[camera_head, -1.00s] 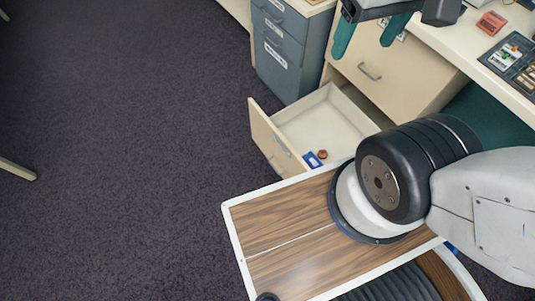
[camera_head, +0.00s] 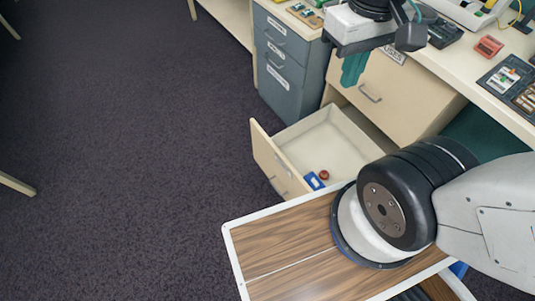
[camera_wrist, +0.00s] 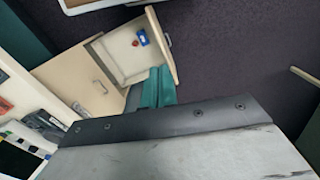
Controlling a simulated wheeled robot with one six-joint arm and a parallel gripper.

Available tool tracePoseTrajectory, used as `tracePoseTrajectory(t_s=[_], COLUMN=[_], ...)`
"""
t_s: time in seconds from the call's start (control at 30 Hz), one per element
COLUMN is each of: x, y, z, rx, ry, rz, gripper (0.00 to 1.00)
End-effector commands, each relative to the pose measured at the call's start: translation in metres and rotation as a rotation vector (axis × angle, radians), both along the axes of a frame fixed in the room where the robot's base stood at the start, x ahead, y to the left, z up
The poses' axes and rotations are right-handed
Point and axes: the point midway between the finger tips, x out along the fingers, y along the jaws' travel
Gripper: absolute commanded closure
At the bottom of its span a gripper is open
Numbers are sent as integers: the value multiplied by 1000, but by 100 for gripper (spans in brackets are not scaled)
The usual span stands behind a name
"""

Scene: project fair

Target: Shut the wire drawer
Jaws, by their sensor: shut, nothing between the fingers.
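The wire drawer, a cream drawer (camera_head: 271,163), stands pulled out below a closed cream drawer (camera_head: 378,96) in the desk. A blue item (camera_head: 314,181) and a small reddish-brown round item (camera_head: 323,174) lie inside it. In the wrist view the open drawer (camera_wrist: 161,46) shows at the upper middle, with both items in it. My gripper (camera_head: 353,70) has teal fingers pressed together, with nothing between them. It hangs in front of the closed upper drawer, above and apart from the open one. The fingers also show in the wrist view (camera_wrist: 159,86). The open drawer's label is not readable.
A grey-blue drawer cabinet (camera_head: 281,62) stands left of the desk. The desktop (camera_head: 455,74) carries a red item (camera_head: 488,46) and dark trays. My own base and arm cover the lower right. Dark carpet (camera_head: 120,150) on the left is clear.

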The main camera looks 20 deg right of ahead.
Motion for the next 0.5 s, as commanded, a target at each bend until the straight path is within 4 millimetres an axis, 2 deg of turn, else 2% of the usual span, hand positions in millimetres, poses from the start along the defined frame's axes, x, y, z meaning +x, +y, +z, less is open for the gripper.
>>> tracePoseTrajectory(t_s=[0.37, 0.5], x=[60, 85], y=[25, 35], z=[-55, -81], rx=[-128, -192], ry=[271, 339], rz=[203, 295], gripper=[100, 100])
